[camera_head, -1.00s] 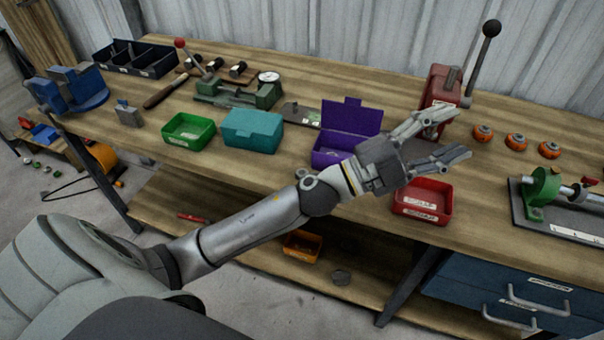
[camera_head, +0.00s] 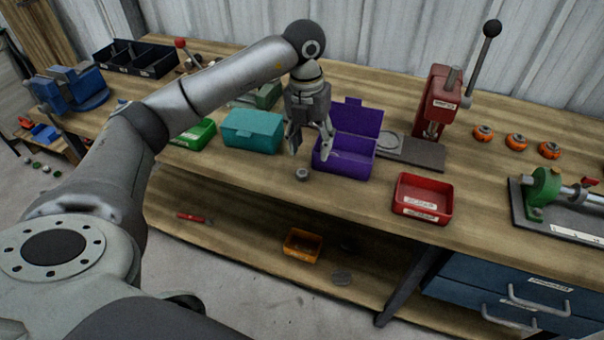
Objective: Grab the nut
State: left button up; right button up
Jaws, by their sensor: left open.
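A small grey round piece, which looks like the nut (camera_head: 302,175), lies on the wooden bench top near its front edge, in front of the purple box. My left gripper (camera_head: 311,150) points down just above and behind it in the picture. Its two fingers are apart with nothing between them, and it does not appear to touch the nut. One finger overlaps the front left of the purple open-lidded box (camera_head: 343,160) in the picture. My right gripper is not in view.
A teal closed box (camera_head: 252,131) and a green bin (camera_head: 193,134) stand left of the gripper. A red bin (camera_head: 423,198) and a red lever press (camera_head: 440,100) stand to the right. The bench front between nut and red bin is clear.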

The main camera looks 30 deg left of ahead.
pick_arm(q)
jog(key=a, duration=0.2)
send_over(302, 173)
jog(key=shift+n+y, duration=0.3)
jog(key=shift+y, duration=0.1)
notch_tip(302, 173, down, 5)
jog(key=shift+s+r+p, duration=0.15)
jog(key=shift+p, duration=0.25)
jog(key=shift+f+p, duration=0.3)
jog(key=shift+f, duration=0.3)
notch_tip(302, 173, down, 4)
jog(key=shift+f+p, duration=0.1)
jog(key=shift+p, duration=0.4)
jog(key=c, duration=1.1)
